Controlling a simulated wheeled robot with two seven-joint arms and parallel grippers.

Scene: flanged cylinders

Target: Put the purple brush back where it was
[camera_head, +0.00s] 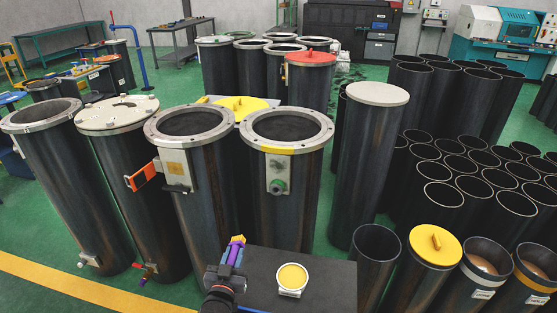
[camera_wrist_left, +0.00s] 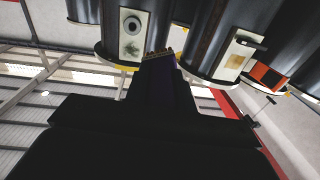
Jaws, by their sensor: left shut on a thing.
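The purple brush (camera_head: 236,248) is in my left gripper (camera_head: 228,263), which is shut on it. The brush points up, with a yellow-orange tip at its top. It is in front of the dark flanged cylinders, by the left edge of a dark tabletop (camera_head: 330,270). In the left wrist view, the dark gripper (camera_wrist_left: 160,70) fills the middle. A tan edge and a sliver of the purple brush (camera_wrist_left: 173,62) show at its end; the rest is hidden. My right gripper is in neither view.
A small container with yellow contents (camera_head: 292,279) stands on the dark tabletop. Tall flanged cylinders (camera_head: 287,190) stand close behind. A yellow-lidded cylinder (camera_head: 432,265) and open tubes (camera_head: 377,255) stand at the right. Green floor (camera_head: 165,292) is free at the left.

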